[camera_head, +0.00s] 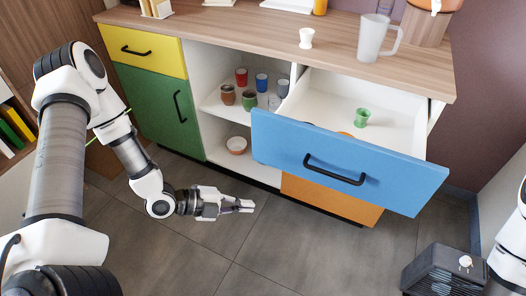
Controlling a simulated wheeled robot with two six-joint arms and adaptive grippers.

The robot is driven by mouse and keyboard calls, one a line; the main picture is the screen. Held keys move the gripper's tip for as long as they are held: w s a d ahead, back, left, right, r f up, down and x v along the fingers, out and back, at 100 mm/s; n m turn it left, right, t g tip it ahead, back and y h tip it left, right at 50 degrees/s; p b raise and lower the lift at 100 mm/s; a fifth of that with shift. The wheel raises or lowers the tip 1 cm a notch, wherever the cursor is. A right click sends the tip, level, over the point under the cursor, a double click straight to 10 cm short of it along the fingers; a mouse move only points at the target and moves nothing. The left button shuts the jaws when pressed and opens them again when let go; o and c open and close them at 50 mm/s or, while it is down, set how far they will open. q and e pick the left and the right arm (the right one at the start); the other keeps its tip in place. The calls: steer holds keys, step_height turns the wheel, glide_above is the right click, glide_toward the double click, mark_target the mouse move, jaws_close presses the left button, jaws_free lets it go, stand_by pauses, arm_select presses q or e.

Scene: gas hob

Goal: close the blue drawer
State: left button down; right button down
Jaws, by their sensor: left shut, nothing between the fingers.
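The blue drawer (391,174) stands pulled out of the cabinet at the right, with its black handle (334,170) on the front. A green cup (362,118) stands inside it, and something orange shows partly behind the drawer front. My left gripper (247,206) is shut and empty, low in front of the cabinet. It is to the left of the drawer front and below it, apart from it. Part of my right arm shows at the right edge, but its gripper is out of view.
The wooden countertop (250,32) holds a white cup (306,38) and a clear pitcher (377,40). A dark box (445,272) stands on the floor at lower right. The tiled floor before the cabinet is clear.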

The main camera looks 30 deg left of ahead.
arm_select(q)
steer(key=a+r+m+t+h, duration=0.2)
steer(key=a+r+m+t, duration=0.2)
steer(key=a+r, duration=0.35)
steer(key=m+b, duration=0.1)
steer(key=b, duration=0.4)
glide_toward(278, 148)
steer(key=d+f, duration=0.1)
steer(key=d, duration=0.3)
steer(key=w, duration=0.3)
steer(key=shift+w+d+t, duration=0.2)
steer(key=shift+d+t, duration=0.05)
steer(key=shift+t, duration=0.05)
steer(key=shift+w+r, duration=0.15)
steer(key=shift+w, duration=0.3)
